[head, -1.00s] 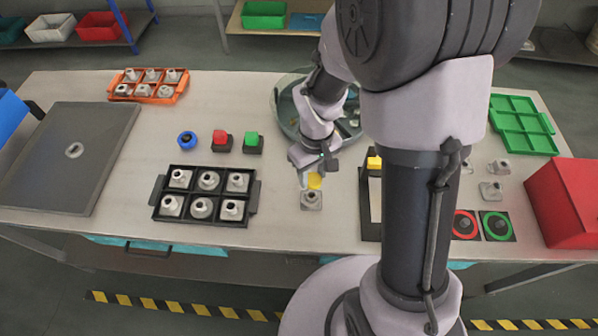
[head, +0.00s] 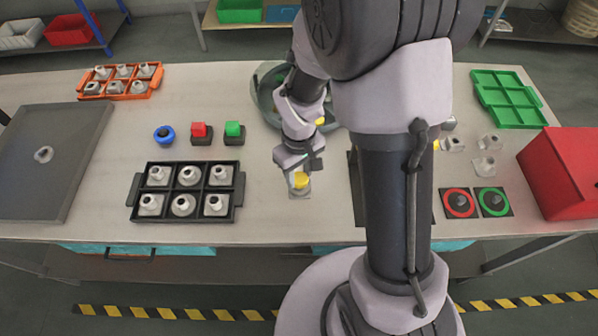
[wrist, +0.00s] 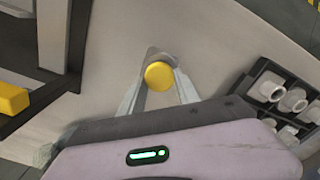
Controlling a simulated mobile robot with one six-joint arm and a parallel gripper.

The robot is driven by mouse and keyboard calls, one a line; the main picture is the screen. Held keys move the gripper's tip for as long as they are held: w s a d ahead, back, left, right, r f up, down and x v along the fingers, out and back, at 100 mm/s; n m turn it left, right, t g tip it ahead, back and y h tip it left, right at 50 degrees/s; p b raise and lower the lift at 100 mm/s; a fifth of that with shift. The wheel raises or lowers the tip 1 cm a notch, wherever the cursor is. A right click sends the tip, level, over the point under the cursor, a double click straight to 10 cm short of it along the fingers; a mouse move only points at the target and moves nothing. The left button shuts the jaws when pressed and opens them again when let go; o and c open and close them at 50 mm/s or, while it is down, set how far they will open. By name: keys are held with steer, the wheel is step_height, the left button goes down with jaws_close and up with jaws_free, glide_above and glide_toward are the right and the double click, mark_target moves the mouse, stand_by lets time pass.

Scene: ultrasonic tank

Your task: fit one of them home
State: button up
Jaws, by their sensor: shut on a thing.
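My gripper (head: 299,176) is shut on a yellow cap (head: 301,180), just above the table. In the wrist view the cap (wrist: 158,76) sits between the two fingertips. Directly below it a grey metal fitting (head: 299,195) with a square base stands on the table. The cap hides most of this fitting. The cap looks on or very close to its top; I cannot tell whether it is seated. In the wrist view a grey part shows just behind the cap.
A black tray (head: 240,195) with several grey fittings is to the left. A black stand (head: 358,190) is close on the right, partly behind my arm. A round tub (head: 262,105) stands behind the gripper. Red, green and blue buttons (head: 164,134) are at the left.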

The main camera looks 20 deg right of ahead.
mark_target(299, 179)
steer(key=shift+f+b, duration=0.95)
stand_by(2.8)
steer(key=o, duration=1.4)
steer(key=shift+r, duration=0.1)
step_height(299, 179, up, 17)
steer(key=p, duration=0.6)
steer(key=shift+r, duration=0.1)
steer(key=s+a+m+t+b, duration=0.1)
steer(key=s+m+t+b, duration=0.1)
steer(key=s+b, duration=0.1)
steer(key=s+a+r+m+t+y+b, duration=0.1)
steer(key=s+m+t+b, duration=0.1)
steer(key=s+m+b, duration=0.1)
steer(key=s+a+r+m+t+y+b, duration=0.1)
steer(key=s+m+b, duration=0.2)
steer(key=s+b, duration=0.2)
steer(key=shift+s+a+t, duration=0.2)
steer(key=shift+s, duration=0.35)
steer(key=shift+s+a+t, duration=0.2)
steer(key=shift+s, duration=0.3)
